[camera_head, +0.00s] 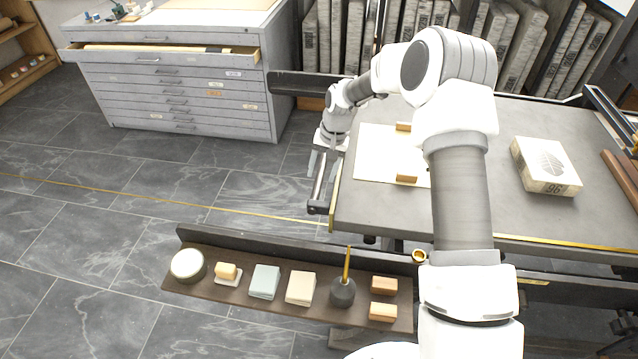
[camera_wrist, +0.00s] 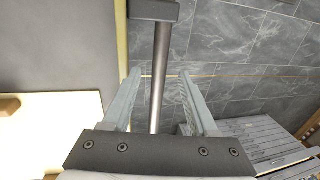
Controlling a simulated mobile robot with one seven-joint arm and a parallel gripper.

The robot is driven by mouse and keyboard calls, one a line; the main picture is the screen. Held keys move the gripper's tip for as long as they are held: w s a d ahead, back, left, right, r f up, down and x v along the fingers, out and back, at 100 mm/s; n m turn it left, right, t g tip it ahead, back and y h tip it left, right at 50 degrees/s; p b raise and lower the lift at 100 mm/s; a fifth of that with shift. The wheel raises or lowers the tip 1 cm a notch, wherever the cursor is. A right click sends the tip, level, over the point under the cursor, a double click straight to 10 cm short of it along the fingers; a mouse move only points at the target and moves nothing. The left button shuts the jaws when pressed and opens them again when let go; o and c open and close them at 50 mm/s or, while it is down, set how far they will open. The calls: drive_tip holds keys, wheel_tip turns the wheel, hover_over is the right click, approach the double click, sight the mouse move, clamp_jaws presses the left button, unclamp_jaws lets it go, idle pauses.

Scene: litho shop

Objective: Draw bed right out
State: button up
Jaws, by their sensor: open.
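The bed (camera_head: 385,212) is a flat grey slab on the right in the head view; its edge shows in the wrist view (camera_wrist: 60,50). A dark metal bar handle (camera_head: 319,192) runs along its left end. My gripper (camera_head: 315,170) is over the far part of this handle, pointing down. In the wrist view my gripper (camera_wrist: 159,78) is open, and the handle (camera_wrist: 160,65) runs lengthwise between the two fingers, with gaps on both sides. I cannot tell how deep the bar sits between them. Nothing is held.
On the bed lie a pale sheet (camera_head: 375,165) with wooden blocks and a stone block (camera_head: 545,165). A tool shelf (camera_head: 230,295) stands in front. A flat-file cabinet (camera_head: 190,90) with its top drawer out stands back left. Tiled floor left of the bed is clear.

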sight(318, 184)
drive_tip(key=shift+w+a+f, duration=0.1)
drive_tip(key=shift+a+f, duration=0.15)
drive_tip(key=shift+f, duration=0.85)
drive_tip(key=shift+a+f, duration=0.2)
drive_tip(key=shift+f, duration=0.9)
clamp_jaws()
